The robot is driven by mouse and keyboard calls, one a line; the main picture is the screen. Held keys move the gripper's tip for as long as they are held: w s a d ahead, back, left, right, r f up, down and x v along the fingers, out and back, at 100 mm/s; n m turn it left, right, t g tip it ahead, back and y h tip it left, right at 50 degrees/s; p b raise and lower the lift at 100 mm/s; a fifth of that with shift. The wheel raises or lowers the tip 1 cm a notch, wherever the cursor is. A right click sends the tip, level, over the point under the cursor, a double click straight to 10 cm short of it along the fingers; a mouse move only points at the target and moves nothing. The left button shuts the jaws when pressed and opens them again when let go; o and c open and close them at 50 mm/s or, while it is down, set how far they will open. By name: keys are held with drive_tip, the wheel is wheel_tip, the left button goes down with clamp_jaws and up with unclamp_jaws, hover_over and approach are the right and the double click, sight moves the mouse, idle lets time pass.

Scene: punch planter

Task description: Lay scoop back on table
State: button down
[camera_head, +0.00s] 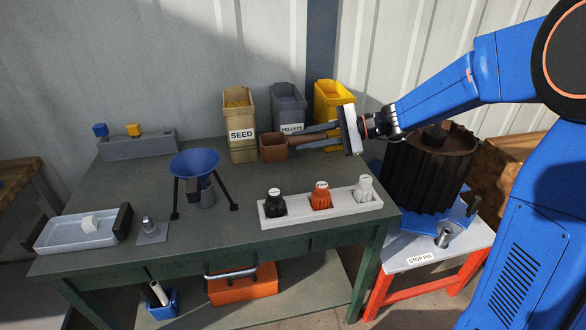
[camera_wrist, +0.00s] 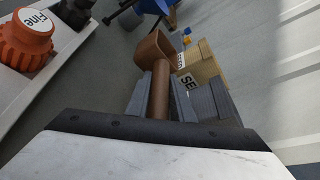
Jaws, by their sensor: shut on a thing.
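My gripper (camera_head: 318,137) reaches in from the right above the back of the green table (camera_head: 240,205). It is shut on the handle of a brown scoop (camera_head: 273,147), whose square cup points left in the head view. In the wrist view the scoop (camera_wrist: 153,50) extends forward from between the two grey fingers of my gripper (camera_wrist: 160,85). In the head view the scoop overlaps the area in front of the bins. I cannot tell whether it touches the table or hangs above it. The inside of the cup is not clear.
A tan SEED bin (camera_head: 240,130), a grey PELLETS bin (camera_head: 288,105) and a yellow bin (camera_head: 333,102) stand at the back. A blue funnel (camera_head: 194,162) stands left. The table between funnel and rack is clear.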

drive_tip(key=shift+f, duration=3.7)
drive_tip(key=shift+f, duration=0.1)
drive_tip(key=c, duration=1.5)
unclamp_jaws()
drive_tip(key=shift+c, duration=0.2)
drive_tip(key=shift+f, duration=0.1)
